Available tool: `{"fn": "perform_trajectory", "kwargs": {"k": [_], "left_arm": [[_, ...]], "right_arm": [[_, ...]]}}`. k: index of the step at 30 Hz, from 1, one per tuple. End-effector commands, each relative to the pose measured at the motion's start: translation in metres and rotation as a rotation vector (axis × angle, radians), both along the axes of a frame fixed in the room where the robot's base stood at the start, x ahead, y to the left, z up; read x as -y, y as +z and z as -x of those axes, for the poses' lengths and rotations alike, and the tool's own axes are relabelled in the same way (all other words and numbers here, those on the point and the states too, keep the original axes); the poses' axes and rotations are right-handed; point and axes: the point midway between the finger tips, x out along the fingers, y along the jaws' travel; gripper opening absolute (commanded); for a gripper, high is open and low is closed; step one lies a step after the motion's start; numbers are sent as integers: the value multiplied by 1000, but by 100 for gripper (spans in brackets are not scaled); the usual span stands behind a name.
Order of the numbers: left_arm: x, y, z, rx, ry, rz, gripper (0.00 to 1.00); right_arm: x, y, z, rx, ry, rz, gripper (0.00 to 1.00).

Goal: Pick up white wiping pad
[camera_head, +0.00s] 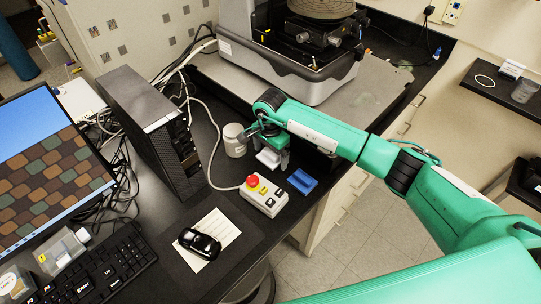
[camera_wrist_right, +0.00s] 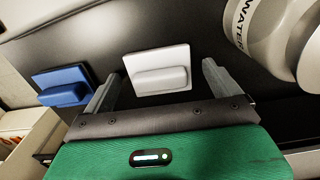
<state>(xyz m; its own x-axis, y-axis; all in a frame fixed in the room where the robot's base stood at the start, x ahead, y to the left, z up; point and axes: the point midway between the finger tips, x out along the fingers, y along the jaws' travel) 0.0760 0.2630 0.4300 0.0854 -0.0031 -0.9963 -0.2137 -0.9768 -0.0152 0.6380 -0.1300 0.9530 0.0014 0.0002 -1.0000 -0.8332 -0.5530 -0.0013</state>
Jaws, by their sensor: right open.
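The white wiping pad (camera_head: 268,158) lies on the black bench top, just below my right gripper (camera_head: 268,150) in the head view. In the right wrist view, the white pad (camera_wrist_right: 158,70) is a flat plate with a raised grip, lying just beyond and between the two grey fingertips of my right gripper (camera_wrist_right: 158,82). The gripper is open and empty, with a finger on each side of the pad. In the head view the gripper partly covers the pad. My left gripper is not in view.
A blue pad (camera_head: 301,181) lies right of the white one, near the bench edge. A white bottle (camera_head: 235,140) labelled WATER stands close on the left. A control box (camera_head: 263,195) with a red button is in front. A black computer tower (camera_head: 150,128) stands farther left.

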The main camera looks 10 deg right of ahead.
Motion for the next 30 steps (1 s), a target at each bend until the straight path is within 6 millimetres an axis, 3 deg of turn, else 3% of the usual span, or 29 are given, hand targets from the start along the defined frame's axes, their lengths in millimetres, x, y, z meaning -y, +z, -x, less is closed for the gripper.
{"fn": "perform_trajectory", "kwargs": {"k": [1,6,9,22,26,30], "left_arm": [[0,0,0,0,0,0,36],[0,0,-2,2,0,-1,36],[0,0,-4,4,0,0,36],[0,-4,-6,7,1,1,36],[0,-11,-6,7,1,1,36],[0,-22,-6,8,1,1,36]], "right_arm": [[0,0,0,0,0,0,94],[0,0,0,0,0,0,60],[0,0,0,0,-1,0,45],[0,9,-1,0,-1,0,45],[1,25,-1,3,0,1,45],[0,53,-2,6,1,0,45]]}}
